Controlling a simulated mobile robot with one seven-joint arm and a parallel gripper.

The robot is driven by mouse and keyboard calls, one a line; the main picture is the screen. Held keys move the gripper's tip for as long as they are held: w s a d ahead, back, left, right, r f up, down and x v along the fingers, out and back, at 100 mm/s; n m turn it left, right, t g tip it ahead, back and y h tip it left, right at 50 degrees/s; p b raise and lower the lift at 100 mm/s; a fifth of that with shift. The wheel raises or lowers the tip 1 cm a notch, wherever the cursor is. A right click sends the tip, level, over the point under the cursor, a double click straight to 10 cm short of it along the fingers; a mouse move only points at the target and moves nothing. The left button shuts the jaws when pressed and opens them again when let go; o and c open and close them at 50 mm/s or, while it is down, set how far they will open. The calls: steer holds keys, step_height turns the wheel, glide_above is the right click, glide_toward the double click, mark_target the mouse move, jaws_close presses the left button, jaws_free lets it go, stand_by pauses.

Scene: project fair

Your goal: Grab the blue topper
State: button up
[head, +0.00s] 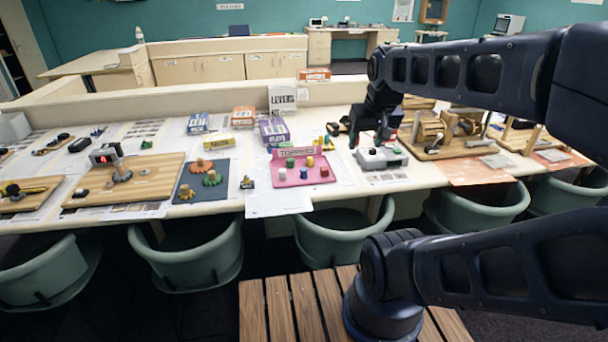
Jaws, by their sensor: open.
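The blue topper (304,173) is a small blue piece standing near the front middle of a pink tray (316,182) on the long white table. On the same tray are a green topper (290,163), a yellow topper (310,161), a white topper (282,174) and a red topper (324,171). My gripper (367,142) is open, pointing down, to the right of the pink tray and apart from the blue topper. It hangs above or just behind a grey-white device; the exact height is hard to tell.
The grey-white device (381,158) is right of the tray. A dark blue mat (204,190) with orange gear-like pieces lies left. Coloured boxes (273,131) and a sign (282,99) stand behind. Green chairs (344,235) line the table's front. A wooden mechanism (440,150) stands right.

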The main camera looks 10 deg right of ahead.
steer(key=shift+w, duration=0.1)
steer(key=n+g+h, duration=0.2)
steer(key=n+h, duration=0.1)
steer(key=n, duration=2.3)
glide_above(303, 169)
steer(key=s+a, duration=0.2)
step_height(303, 169, down, 19)
steer(key=shift+x, duration=5.05)
steer(key=shift+a, duration=0.15)
steer(key=c, duration=1)
